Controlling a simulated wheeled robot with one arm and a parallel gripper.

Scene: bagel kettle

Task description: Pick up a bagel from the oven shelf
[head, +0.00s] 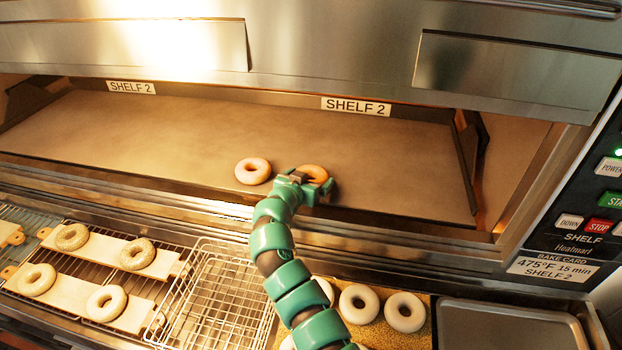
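Two bagels are on the oven shelf (150,135), which is labelled SHELF 2. The left bagel (253,171) lies flat near the shelf's front edge, just left of my gripper. The right bagel (317,172) is right behind my gripper and partly covered by it. My gripper (304,184) is at the end of the green arm, reaching in over the front of the shelf. Its fingers are at the near side of the right bagel. They are small and overlap the bagel, so I cannot tell whether they are open or shut on it.
Below the oven, bagels lie on wooden boards (70,282) at the left. An empty wire basket (215,300) stands beside them. More bagels (404,312) lie on a yellow grainy bed near my arm. A metal tray (510,325) is at right. The oven door hangs above the opening.

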